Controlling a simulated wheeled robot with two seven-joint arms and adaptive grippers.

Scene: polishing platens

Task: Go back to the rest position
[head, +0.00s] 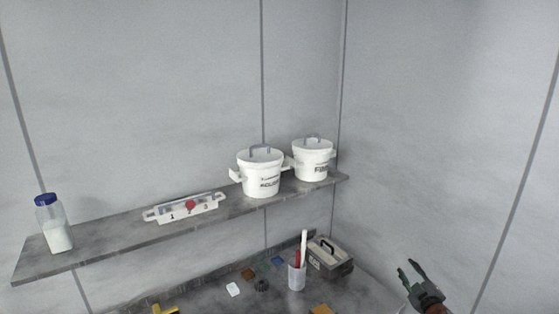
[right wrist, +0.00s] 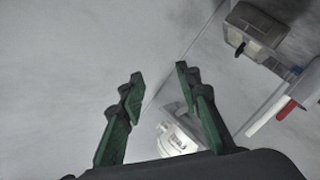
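My right gripper (head: 411,274) is at the lower right of the head view, in front of the right wall and right of the bench items. In the right wrist view its two green fingers (right wrist: 158,86) stand apart with nothing between their tips. A white pot shows partly beyond and between the fingers, well away from them. My left gripper is in neither view.
A wall shelf (head: 120,234) holds a blue-capped bottle (head: 55,226), a numbered white rack (head: 165,213) and two lidded white pots (head: 262,178) (head: 314,163). On the bench (head: 215,303) stand a cup with sticks (head: 297,277), a grey box (head: 330,261) and small pads.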

